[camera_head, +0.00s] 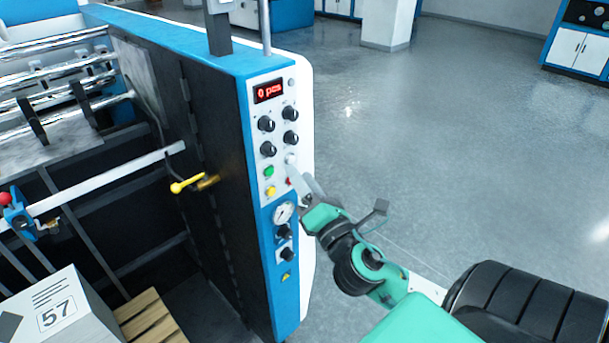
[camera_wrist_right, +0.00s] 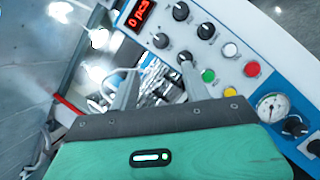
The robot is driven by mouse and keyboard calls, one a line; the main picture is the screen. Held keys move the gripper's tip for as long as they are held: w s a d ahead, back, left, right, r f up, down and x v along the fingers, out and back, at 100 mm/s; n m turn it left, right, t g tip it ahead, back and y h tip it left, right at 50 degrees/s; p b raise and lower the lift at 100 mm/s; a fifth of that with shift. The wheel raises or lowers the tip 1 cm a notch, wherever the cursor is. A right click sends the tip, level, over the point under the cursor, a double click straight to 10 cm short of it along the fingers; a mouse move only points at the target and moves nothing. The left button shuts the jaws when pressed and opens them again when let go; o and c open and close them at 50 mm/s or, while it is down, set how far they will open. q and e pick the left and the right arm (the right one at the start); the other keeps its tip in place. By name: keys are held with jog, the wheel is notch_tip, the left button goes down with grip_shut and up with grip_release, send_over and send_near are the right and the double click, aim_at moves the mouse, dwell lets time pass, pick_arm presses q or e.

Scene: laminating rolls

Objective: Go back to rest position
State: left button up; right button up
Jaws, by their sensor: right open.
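My right gripper (camera_head: 297,178) is in front of the laminating machine's control panel (camera_head: 281,105), beside its right edge. In the right wrist view its two fingers (camera_wrist_right: 160,84) stand apart with nothing held between them. One fingertip overlaps the area of a lower black knob; I cannot tell if it touches. The panel has a red display (camera_head: 268,91) reading "0 pcs", several black knobs (camera_head: 266,124), a green button (camera_head: 269,171), a yellow button (camera_head: 271,190) and a white button (camera_wrist_right: 230,50). A red switch (camera_wrist_right: 252,69) sits nearby. My left gripper is not in view.
A pressure gauge (camera_head: 283,213) is below the buttons. Left of the panel are a yellow valve handle (camera_head: 187,184), metal rollers (camera_head: 55,78) and a box marked 57 (camera_head: 62,312) by a wooden pallet (camera_head: 150,318). Open grey floor (camera_head: 440,130) lies to the right.

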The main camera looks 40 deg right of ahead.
jog(key=shift+s, duration=0.1)
dwell(0.5)
